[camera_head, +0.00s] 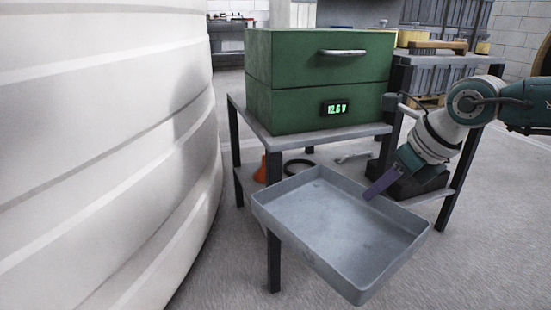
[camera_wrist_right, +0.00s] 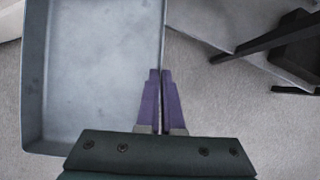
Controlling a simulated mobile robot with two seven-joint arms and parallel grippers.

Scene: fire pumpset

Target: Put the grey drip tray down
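The grey drip tray (camera_head: 345,228) is a shallow, empty rectangular tray in the middle of the head view, held up in the air in front of a metal table. It also fills the left of the right wrist view (camera_wrist_right: 90,75). My right gripper (camera_head: 372,193) has purple fingers, and it is at the tray's right rim. In the wrist view its fingers (camera_wrist_right: 162,90) are nearly together with the tray's side wall between their tips, so it is shut on the rim. My left gripper is not in view.
A green two-drawer box (camera_head: 320,80) with a lit display stands on the metal table (camera_head: 240,108). The lower shelf holds an orange cone (camera_head: 261,170), a black ring (camera_head: 298,167) and a wrench (camera_head: 353,157). A large white ribbed tank (camera_head: 100,150) blocks the left. Grey floor is clear at lower right.

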